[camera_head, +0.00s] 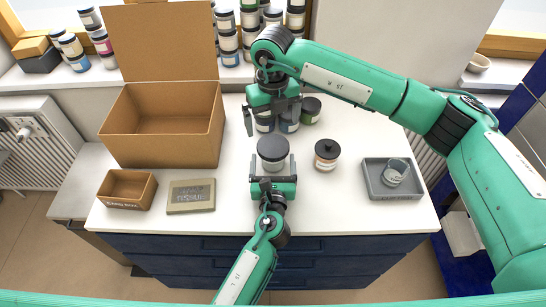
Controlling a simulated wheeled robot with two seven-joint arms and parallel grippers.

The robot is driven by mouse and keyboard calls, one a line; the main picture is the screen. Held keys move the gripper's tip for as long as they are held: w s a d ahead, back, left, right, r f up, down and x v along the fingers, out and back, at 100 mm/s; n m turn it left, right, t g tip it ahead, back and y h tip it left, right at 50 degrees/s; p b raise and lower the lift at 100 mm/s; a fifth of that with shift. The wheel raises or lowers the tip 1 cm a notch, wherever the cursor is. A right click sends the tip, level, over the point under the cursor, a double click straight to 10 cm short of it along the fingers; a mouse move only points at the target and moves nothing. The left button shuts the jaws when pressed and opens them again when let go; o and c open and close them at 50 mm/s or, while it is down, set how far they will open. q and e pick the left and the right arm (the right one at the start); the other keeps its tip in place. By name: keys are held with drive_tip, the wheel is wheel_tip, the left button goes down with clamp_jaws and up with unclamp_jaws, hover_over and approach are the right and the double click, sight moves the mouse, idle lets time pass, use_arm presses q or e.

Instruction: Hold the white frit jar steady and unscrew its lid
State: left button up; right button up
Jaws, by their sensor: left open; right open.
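The white frit jar (272,163) stands upright near the middle of the white table, with a dark grey lid (272,146) on top. My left gripper (273,168) is open at the jar's near side, with one finger on each side of its lower body. Whether the fingers touch the jar is hard to tell. My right gripper (273,117) is open and empty, pointing down behind and above the jar. It partly hides a few jars behind it.
A grey tray (409,190) holds a glass cup (393,173). At left are an open cardboard box (160,150), a small box (126,190) and a grey-brown slab (191,196).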

sight(273, 145)
use_arm(q)
drive_tip(key=w, duration=0.2)
drive_tip(key=shift+w, duration=0.3)
use_arm(e)
drive_tip(key=shift+w+d+f, duration=0.1)
use_arm(q)
drive_tip(key=shift+w, duration=0.45)
clamp_jaws()
use_arm(e)
drive_tip(key=m, duration=0.7)
drive_tip(key=shift+m, duration=0.3)
drive_tip(key=m, duration=0.5)
drive_tip(key=shift+m, duration=0.4)
drive_tip(key=shift+f, duration=3.95)
drive_tip(key=shift+c, duration=0.4)
